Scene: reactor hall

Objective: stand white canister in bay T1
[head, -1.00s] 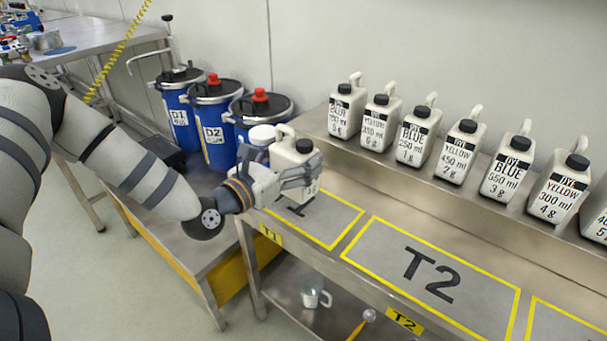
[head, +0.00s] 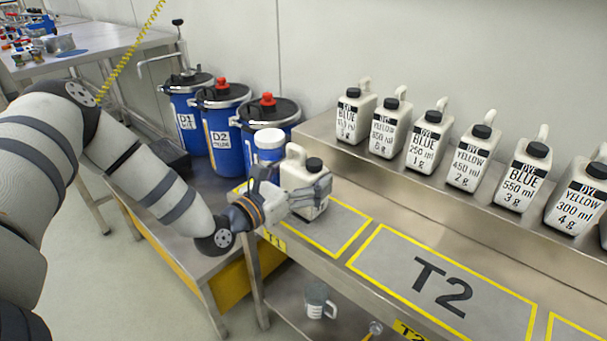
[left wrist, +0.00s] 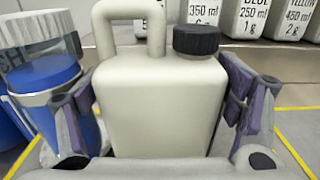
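The white canister (head: 297,178), with a black cap and a loop handle, is upright over bay T1 (head: 345,243), a yellow-outlined area at the left end of the bench. I cannot tell whether its base touches the surface. My left gripper (head: 308,197) has its fingers on both sides of the canister's body. In the left wrist view the canister (left wrist: 160,100) fills the space between the fingers (left wrist: 160,115), and the pads appear to press its sides. The fingers hide part of its lower body. My right gripper is out of view.
A white-lidded blue jar (head: 269,146) stands close left of the canister. Blue drums (head: 222,135) stand behind it. Several labelled dye canisters (head: 425,145) line the raised rear shelf. Bay T2 (head: 400,275) is empty. A mug (head: 317,300) sits on the lower shelf.

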